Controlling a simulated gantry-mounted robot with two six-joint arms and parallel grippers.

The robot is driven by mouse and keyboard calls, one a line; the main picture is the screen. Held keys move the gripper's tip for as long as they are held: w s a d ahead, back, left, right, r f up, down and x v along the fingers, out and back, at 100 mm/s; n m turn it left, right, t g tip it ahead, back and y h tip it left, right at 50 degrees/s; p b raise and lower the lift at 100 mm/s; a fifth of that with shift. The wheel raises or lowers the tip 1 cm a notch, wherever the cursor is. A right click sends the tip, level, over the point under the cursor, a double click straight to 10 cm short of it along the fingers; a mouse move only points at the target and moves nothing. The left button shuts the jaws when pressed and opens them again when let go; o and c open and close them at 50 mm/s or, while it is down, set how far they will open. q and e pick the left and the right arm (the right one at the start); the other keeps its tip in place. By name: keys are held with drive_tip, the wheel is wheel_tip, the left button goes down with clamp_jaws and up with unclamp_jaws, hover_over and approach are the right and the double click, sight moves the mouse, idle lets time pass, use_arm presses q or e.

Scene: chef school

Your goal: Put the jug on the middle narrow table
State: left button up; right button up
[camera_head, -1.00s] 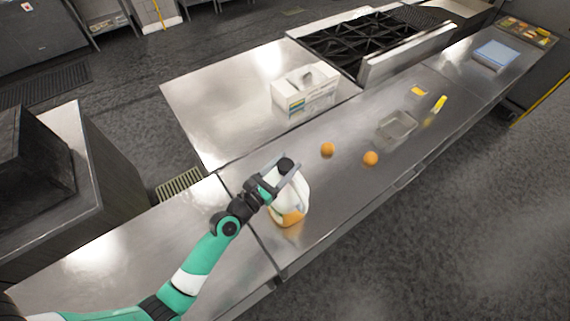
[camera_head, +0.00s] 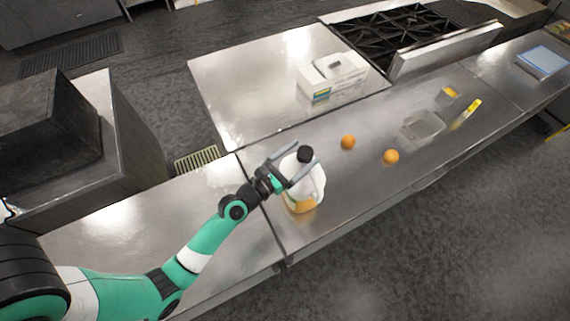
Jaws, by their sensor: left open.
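The jug (camera_head: 308,190) is white with a black cap and an orange lower part. It stands upright on the narrow steel table (camera_head: 345,185), near that table's left end. My left gripper (camera_head: 293,163) is open at the jug's upper part, with its fingers reaching to either side near the cap. I cannot tell whether the fingers touch the jug. My right gripper is not in view.
Two oranges (camera_head: 348,142) (camera_head: 391,156), a clear container (camera_head: 422,126) and a yellow-handled item (camera_head: 466,113) lie to the jug's right. A white box (camera_head: 333,78) sits on the table behind, beside the black stove (camera_head: 402,38). Another steel table (camera_head: 140,235) adjoins on the left.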

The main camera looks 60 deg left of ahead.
use_arm(q)
drive_tip(key=s+d+b, duration=0.1)
drive_tip(key=s, duration=0.9)
drive_tip(key=shift+b, duration=0.35)
drive_tip(key=shift+d, duration=0.1)
drive_tip(key=w+d+r+m+t+h, duration=0.2)
drive_tip(key=w+d+r+m, duration=0.15)
drive_tip(key=r+m, duration=0.6)
drive_tip(key=w+d+r+m+t+h, duration=0.2)
drive_tip(key=w+r+m, duration=0.2)
drive_tip(key=r+m, duration=0.55)
drive_tip(key=w+d+r+m+t+h, duration=0.1)
drive_tip(key=w+d+r+m+h, duration=0.15)
drive_tip(key=r+m, duration=0.65)
drive_tip(key=s+d+r+m+t+y, duration=0.1)
drive_tip(key=r+m, duration=0.4)
drive_tip(key=r, duration=0.6)
drive_tip(key=s+d+r+m+t+y, duration=0.1)
drive_tip(key=s+r+m, duration=0.4)
drive_tip(key=r, duration=0.6)
drive_tip(key=d+t, duration=0.1)
drive_tip(key=t, duration=0.1)
drive_tip(key=shift+s+r+t, duration=0.15)
drive_tip(key=shift+r+t, duration=0.15)
drive_tip(key=shift+r, duration=0.05)
